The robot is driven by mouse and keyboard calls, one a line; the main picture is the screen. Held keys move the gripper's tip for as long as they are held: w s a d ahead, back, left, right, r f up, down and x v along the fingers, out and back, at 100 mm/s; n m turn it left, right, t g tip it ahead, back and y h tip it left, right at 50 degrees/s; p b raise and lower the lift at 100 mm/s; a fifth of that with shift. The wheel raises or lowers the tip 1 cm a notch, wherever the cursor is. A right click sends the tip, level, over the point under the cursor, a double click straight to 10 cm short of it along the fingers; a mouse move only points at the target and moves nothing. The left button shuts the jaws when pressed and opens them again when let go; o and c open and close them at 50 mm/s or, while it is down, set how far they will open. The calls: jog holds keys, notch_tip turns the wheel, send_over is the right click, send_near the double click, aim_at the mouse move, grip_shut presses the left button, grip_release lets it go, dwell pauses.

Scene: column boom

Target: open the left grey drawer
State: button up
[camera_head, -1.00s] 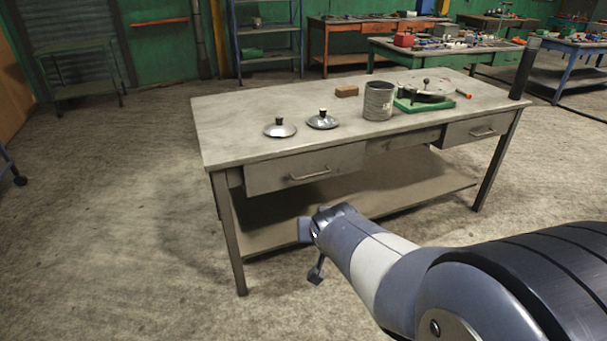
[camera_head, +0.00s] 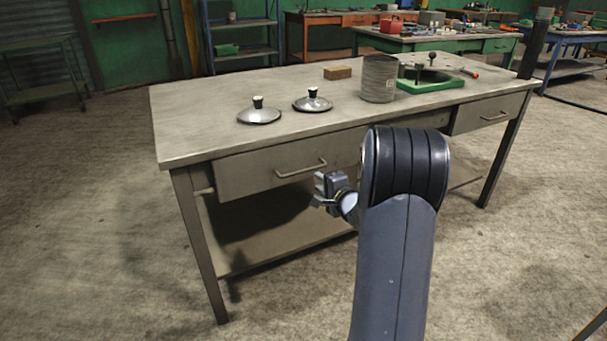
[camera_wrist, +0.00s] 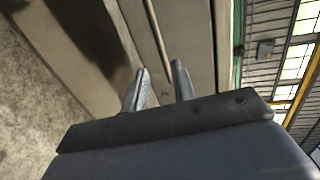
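The left grey drawer (camera_head: 240,177) sits under the left part of the table top and looks shut. Its bar handle (camera_head: 302,170) is on the middle of its front. My gripper (camera_head: 325,188) is in front of the drawer, just right of and below the handle in the head view. In the wrist view, my gripper's two fingers (camera_wrist: 160,84) stand apart with nothing held between them. The drawer front (camera_wrist: 190,35) lies beyond them, with a thin pale line running towards the gap. I cannot tell whether that line is the handle.
The grey table (camera_head: 200,110) carries two lids (camera_head: 259,116) (camera_head: 312,104), a brick (camera_head: 338,72), a metal can (camera_head: 379,80) and a green tray (camera_head: 430,86). A right drawer (camera_head: 490,114) and a lower shelf (camera_head: 270,246) belong to it. The floor on the left is clear.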

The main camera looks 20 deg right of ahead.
aim_at(305, 171)
jog(key=w, duration=0.3)
jog(key=w+f+b, duration=0.1)
jog(key=w, duration=0.3)
jog(key=w+f+b, duration=0.1)
jog(key=w, duration=0.2)
jog(key=shift+w+a, duration=0.2)
jog(key=shift+w, duration=0.05)
jog(key=shift+c, duration=0.4)
grip_shut()
